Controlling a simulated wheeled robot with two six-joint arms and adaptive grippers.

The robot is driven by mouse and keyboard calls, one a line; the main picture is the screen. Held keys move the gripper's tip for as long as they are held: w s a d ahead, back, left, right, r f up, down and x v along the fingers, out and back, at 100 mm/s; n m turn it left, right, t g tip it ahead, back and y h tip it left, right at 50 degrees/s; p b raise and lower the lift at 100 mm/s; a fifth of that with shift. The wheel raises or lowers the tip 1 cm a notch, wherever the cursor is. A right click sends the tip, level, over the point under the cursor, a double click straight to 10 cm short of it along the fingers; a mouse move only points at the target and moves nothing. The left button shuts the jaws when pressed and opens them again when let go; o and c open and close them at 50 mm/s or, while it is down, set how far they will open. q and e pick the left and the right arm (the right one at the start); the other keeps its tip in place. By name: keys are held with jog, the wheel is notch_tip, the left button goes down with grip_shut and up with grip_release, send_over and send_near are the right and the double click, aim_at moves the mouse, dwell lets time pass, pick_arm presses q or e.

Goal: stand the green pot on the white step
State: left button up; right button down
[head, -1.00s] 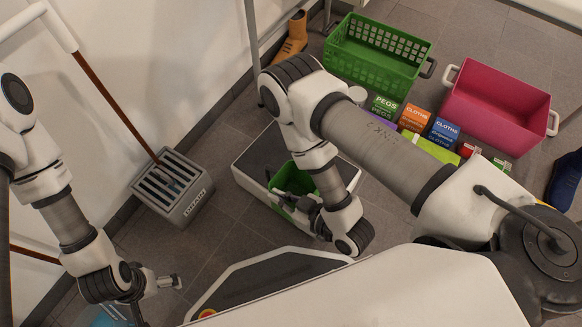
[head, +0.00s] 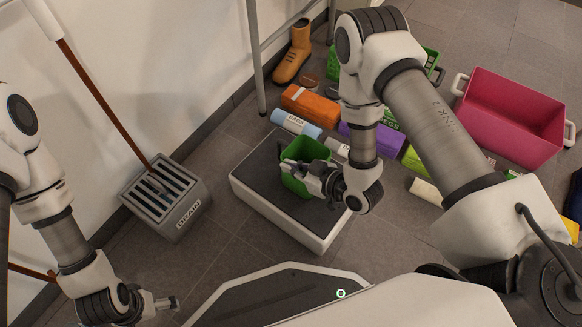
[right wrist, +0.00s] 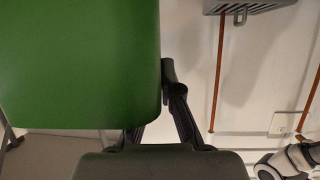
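The green pot (head: 294,181) is over the dark top of the white step (head: 262,203) in the head view. I cannot tell whether its base touches the top. My right gripper (head: 317,176) is shut on the pot's right side and hides part of it. In the right wrist view the pot (right wrist: 80,65) fills the upper left, close against the gripper's dark fingers. My left gripper (head: 166,303) is low at the left, away from the pot and step; its finger gap is unclear.
A grey drain block (head: 165,208) stands left of the step. Orange (head: 311,105), blue (head: 296,125) and purple (head: 372,141) boxes lie behind it. A pink crate (head: 512,118) is at the right and a tan boot (head: 293,55) at the back.

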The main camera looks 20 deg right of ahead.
jog(key=c, duration=1.3)
grip_release()
jog(key=shift+s+d+r+p, duration=0.2)
jog(key=shift+s+r+p, duration=0.05)
jog(key=shift+p, duration=0.05)
jog(key=p+v, duration=0.5)
jog(key=v, duration=0.6)
jog(key=s+d+f+m+g+h, duration=0.2)
jog(key=s+f+m+g+h, duration=0.15)
jog(key=s+g, duration=0.3)
jog(key=s+d+f+m+g+h, duration=0.25)
jog(key=s+m+g+h, duration=0.2)
jog(key=s, duration=0.25)
jog(key=shift+n+y, duration=0.4)
jog(key=shift+n, duration=0.1)
jog(key=r+p, duration=2.6)
jog(key=p, duration=0.1)
jog(key=r+p, duration=1.3)
jog(key=p, duration=0.1)
jog(key=shift+w+a+r, duration=0.15)
jog(key=shift+a+r, duration=0.15)
jog(key=shift+r, duration=0.1)
